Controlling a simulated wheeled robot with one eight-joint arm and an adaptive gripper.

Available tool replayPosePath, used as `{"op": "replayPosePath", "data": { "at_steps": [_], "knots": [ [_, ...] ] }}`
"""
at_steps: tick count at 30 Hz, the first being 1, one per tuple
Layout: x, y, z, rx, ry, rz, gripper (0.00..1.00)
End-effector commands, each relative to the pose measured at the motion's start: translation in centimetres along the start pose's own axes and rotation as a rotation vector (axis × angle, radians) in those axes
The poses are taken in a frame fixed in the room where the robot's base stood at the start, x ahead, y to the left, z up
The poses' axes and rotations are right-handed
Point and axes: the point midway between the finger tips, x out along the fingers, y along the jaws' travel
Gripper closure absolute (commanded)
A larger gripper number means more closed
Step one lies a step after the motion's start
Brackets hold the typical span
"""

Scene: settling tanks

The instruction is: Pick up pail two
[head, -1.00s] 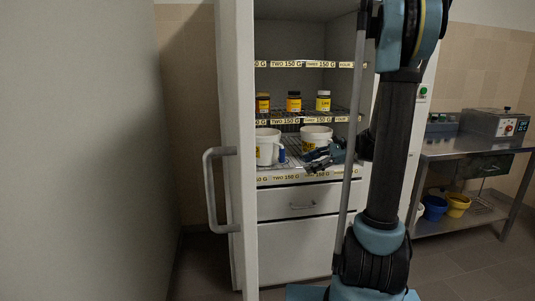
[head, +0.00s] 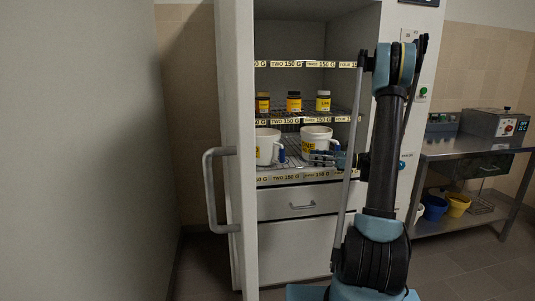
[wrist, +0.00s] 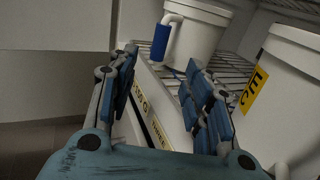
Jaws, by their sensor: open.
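Two white pails stand on the fridge's lower wire shelf. The left pail (head: 266,141) has a handle with a blue grip on its right side; its yellow label is partly hidden by the door edge. The right pail (head: 318,134) has a yellow label. I cannot read a pail number clearly on either. My gripper (head: 322,157) is open and empty, low in front of the right pail. In the wrist view, my gripper's spread fingers (wrist: 160,95) point toward the shelf front, with the left pail (wrist: 202,30) beyond and the right pail (wrist: 290,75) at right.
Small jars (head: 294,103) stand on the shelf above. The open door (head: 235,110) with its handle stands left of the opening. The shelf-edge label strip (head: 290,178) runs below the pails, above a drawer (head: 300,203). A steel table (head: 470,147) stands at right.

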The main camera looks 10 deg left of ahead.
Motion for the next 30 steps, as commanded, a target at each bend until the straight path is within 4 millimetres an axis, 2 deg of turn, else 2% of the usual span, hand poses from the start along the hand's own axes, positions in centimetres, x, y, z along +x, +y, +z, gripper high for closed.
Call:
{"op": "replayPosePath", "data": {
  "at_steps": [3, 15, 30],
  "knots": [
    [2.2, 0.1, 0.0, 0.000, 0.001, 0.004, 0.54],
    [8.6, 0.1, 0.0, -0.001, 0.001, 0.003, 0.54],
    [11.9, 0.0, 0.0, -0.001, 0.001, 0.002, 0.54]
  ]
}}
